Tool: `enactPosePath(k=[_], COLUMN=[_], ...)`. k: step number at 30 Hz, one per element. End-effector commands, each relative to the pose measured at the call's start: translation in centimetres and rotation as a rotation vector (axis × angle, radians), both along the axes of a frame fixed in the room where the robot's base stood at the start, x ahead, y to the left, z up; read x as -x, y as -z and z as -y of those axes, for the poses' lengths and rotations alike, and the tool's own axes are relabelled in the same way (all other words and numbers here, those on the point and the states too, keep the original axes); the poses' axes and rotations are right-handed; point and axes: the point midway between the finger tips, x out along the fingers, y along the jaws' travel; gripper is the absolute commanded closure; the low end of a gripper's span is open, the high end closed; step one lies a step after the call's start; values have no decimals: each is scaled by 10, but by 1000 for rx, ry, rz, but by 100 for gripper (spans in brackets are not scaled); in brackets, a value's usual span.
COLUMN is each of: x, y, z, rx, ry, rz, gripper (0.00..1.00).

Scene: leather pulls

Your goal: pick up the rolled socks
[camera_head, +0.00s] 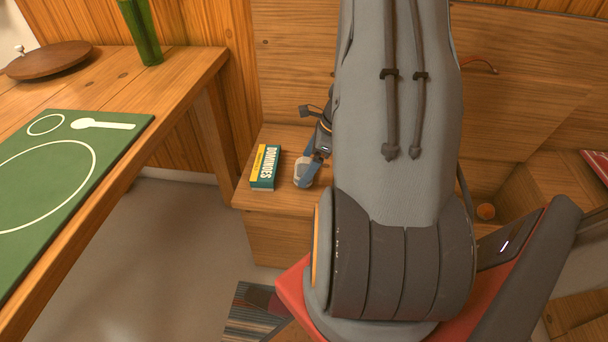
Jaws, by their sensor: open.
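My gripper (316,160) reaches down beside my large grey arm link, over the wooden bench at the back. It is open, but only part of it shows. A small rounded pale grey and blue shape is at its lower end, just above or on the bench top. I cannot tell whether this is a fingertip or the rolled socks. No rolled socks can be made out for certain. My arm hides much of the bench to the right of the gripper.
A green and yellow dominoes box (265,167) lies on the bench (278,202), close left of my gripper. A wooden table (185,75) with a green mat (115,124), a green bottle (142,30) and a round board (48,60) stands left. A small orange round thing (486,211) is at right.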

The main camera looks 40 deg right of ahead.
Motion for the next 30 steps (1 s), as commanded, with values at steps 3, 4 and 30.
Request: enactPosePath(k=[3, 4, 30], x=[-3, -4, -6], y=[19, 21, 25], z=[-6, -7, -8], rx=[-2, -1, 1], ry=[-1, -1, -3], rz=[-2, -1, 1], gripper=[6, 6, 51])
